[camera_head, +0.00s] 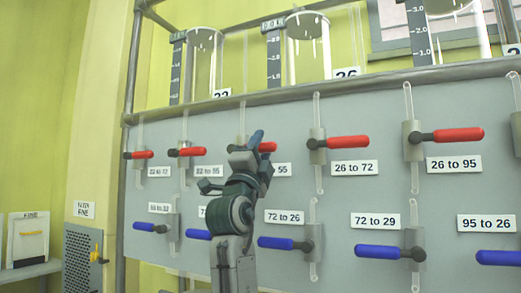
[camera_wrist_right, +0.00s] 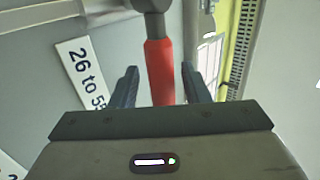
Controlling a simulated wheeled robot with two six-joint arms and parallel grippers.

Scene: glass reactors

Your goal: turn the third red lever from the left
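The third red lever from the left (camera_head: 268,147) is partly hidden behind my right gripper (camera_head: 250,146) in the head view. Its red handle also shows in the right wrist view (camera_wrist_right: 160,72), with a grey pivot end at the top. My right gripper (camera_wrist_right: 159,88) is open, with one dark finger on each side of the handle. Gaps show between the handle and both fingers, so it is not clamped. A label reading "26 to 55" (camera_wrist_right: 84,75) is beside the handle. My left gripper is not in view.
Red levers stand on both sides: the second (camera_head: 187,152) to the left and the fourth (camera_head: 345,142) to the right. Blue levers (camera_head: 283,243) run in a row below. Glass cylinders (camera_head: 307,50) stand above the panel behind a metal rail (camera_head: 330,89).

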